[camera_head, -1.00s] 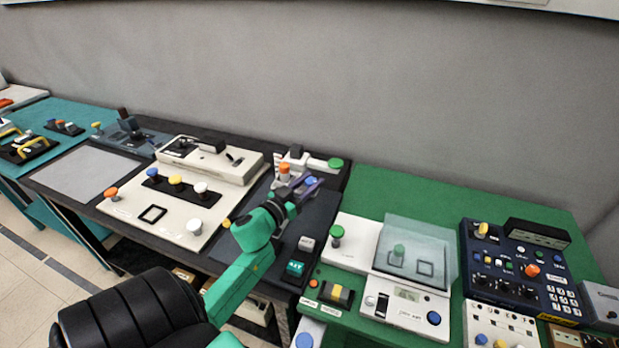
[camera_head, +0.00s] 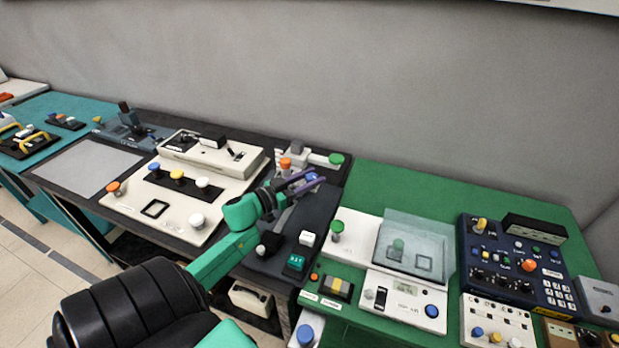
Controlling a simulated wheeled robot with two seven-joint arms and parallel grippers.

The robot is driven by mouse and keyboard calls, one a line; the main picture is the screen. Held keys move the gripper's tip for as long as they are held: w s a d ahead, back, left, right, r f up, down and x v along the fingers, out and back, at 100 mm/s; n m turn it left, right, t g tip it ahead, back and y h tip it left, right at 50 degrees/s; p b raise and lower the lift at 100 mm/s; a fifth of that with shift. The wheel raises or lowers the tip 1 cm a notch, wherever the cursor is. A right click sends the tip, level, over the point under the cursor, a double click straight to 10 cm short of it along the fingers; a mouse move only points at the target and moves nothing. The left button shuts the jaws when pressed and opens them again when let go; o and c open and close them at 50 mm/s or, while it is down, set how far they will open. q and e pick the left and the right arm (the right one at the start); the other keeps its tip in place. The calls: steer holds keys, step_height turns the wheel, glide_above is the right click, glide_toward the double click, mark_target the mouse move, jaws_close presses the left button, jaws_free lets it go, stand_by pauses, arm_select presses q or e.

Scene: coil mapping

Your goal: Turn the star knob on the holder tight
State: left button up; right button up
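The holder (camera_head: 291,153) is a small pale device at the back of the dark table, with an orange knob (camera_head: 285,163) on its front and a green knob (camera_head: 336,159) on its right arm. A blue knob (camera_head: 312,176) shows just behind my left gripper's fingers. I cannot tell which knob is the star-shaped one. My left gripper (camera_head: 318,178) reaches in from the lower left, its two purple-grey fingers apart, in front of the holder and by the blue knob. Contact cannot be made out. The fingers hide part of the holder's lower side. My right gripper is out of view.
A cream panel (camera_head: 153,225) with several knobs lies left of my gripper. A white button (camera_head: 307,239) and a green switch (camera_head: 295,262) sit in front. A scale with a clear cover (camera_head: 413,243) stands on the green table to the right. A grey wall closes the back.

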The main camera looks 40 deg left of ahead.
arm_select(q)
steer(key=o, duration=0.3)
steer(key=shift+f, duration=0.15)
steer(key=shift+w+d, duration=0.1)
steer(key=shift+w, duration=0.1)
steer(key=b+v, duration=0.2)
steer(key=v, duration=1.2)
steer(key=shift+s, duration=0.25)
